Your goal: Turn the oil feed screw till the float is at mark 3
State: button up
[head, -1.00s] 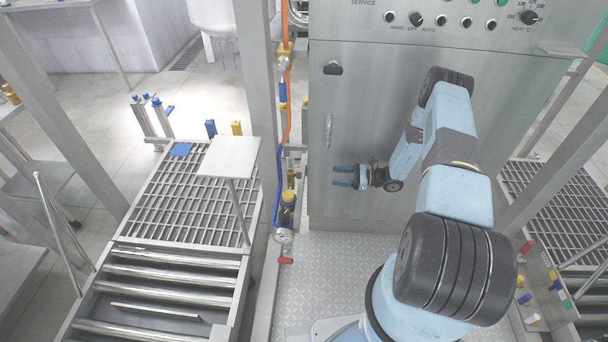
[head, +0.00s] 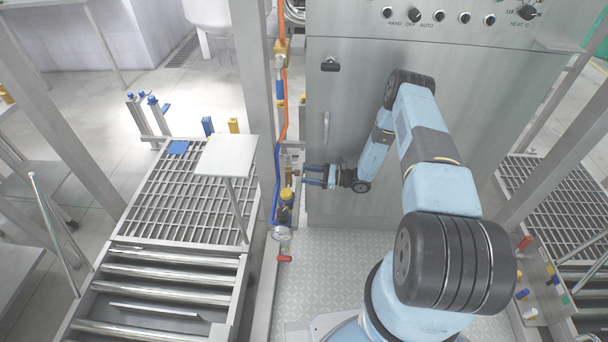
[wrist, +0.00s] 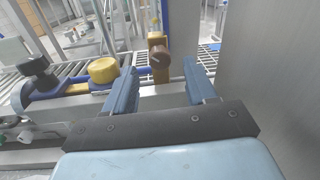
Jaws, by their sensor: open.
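My gripper (head: 306,175) is open and empty, its blue fingers pointing left beside the pipework at the cabinet's left edge. In the wrist view a brown round knob (wrist: 159,56) on a brass block shows between and beyond the fingertips, apart from them. It may be the oil feed screw, but I cannot be sure. A yellow cap (wrist: 104,70) on a blue and brass fitting is left of the fingers; it also shows in the head view (head: 287,194). I cannot make out the float or its marks.
A dial gauge (head: 278,233) and a red handle (head: 285,259) are below the yellow cap. An orange hose (head: 285,100) and a steel post (head: 258,90) stand beside the pipework. The steel cabinet (head: 345,205) is close to my gripper. A roller conveyor (head: 170,262) lies left.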

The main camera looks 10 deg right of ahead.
aim_at(296, 173)
jog(key=shift+x, duration=1.3)
grip_shut()
